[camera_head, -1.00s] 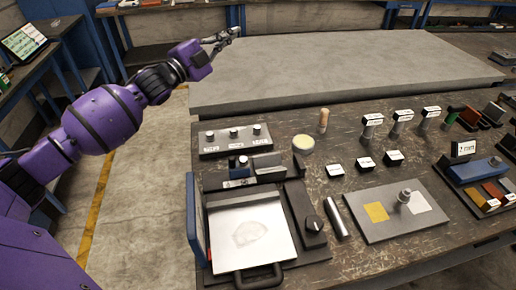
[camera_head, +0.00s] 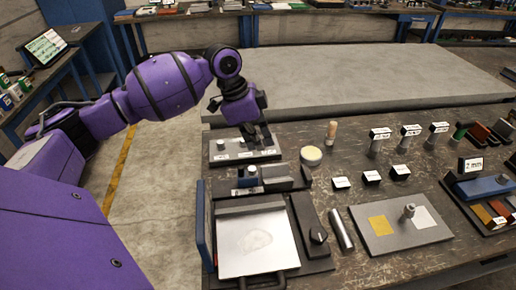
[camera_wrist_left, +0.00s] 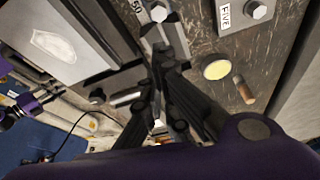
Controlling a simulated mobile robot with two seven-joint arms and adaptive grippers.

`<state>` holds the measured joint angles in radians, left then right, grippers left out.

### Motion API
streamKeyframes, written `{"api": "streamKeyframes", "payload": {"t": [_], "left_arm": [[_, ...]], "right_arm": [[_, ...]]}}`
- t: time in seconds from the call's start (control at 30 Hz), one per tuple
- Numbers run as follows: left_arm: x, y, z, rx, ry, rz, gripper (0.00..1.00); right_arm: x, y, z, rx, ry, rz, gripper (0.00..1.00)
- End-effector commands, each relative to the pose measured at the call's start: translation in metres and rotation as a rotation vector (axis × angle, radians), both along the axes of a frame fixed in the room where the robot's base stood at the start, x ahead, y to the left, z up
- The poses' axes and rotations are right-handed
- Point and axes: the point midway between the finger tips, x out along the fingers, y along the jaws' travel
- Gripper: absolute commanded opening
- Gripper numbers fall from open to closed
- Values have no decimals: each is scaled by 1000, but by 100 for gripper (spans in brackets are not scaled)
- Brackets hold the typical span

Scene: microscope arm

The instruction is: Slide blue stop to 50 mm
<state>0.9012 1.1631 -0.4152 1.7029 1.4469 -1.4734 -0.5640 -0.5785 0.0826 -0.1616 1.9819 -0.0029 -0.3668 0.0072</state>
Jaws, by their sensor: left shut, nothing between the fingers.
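My left gripper (camera_head: 258,140) is shut and empty, pointing down over the grey plate with labelled knobs (camera_head: 218,158). Its fingers also show in the left wrist view (camera_wrist_left: 168,70), close to a rail fixture with a knob and a "50" label (camera_wrist_left: 158,13). The rail fixture (camera_head: 252,172) stands behind the white tray in the head view. I cannot clearly make out a blue stop on it. A blue upright panel (camera_head: 203,225) is at the tray's left side, and a long blue block (camera_head: 485,187) lies far right. My right gripper is not in view.
The white tray (camera_head: 240,262) has a dark handle in front. A round yellow-topped dish (camera_head: 311,155), a wooden-handled tool (camera_head: 332,130), a metal cylinder (camera_head: 341,230) and several labelled blocks stand on the worn bench. A bare grey slab (camera_head: 350,80) lies behind.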

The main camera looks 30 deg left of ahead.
Motion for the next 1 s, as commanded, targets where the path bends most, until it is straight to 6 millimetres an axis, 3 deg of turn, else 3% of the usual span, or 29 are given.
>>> {"api": "streamKeyframes", "payload": {"t": [0.4, 0.7, 1.0], "left_arm": [[12, -27, -82, -3, 2, 0, 0], [-3, 7, -80, 0, -3, 3, 0], [-5, 10, -82, -1, -2, 2, 0]], "right_arm": [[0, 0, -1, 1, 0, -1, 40], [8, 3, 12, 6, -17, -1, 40], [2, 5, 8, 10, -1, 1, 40]]}}
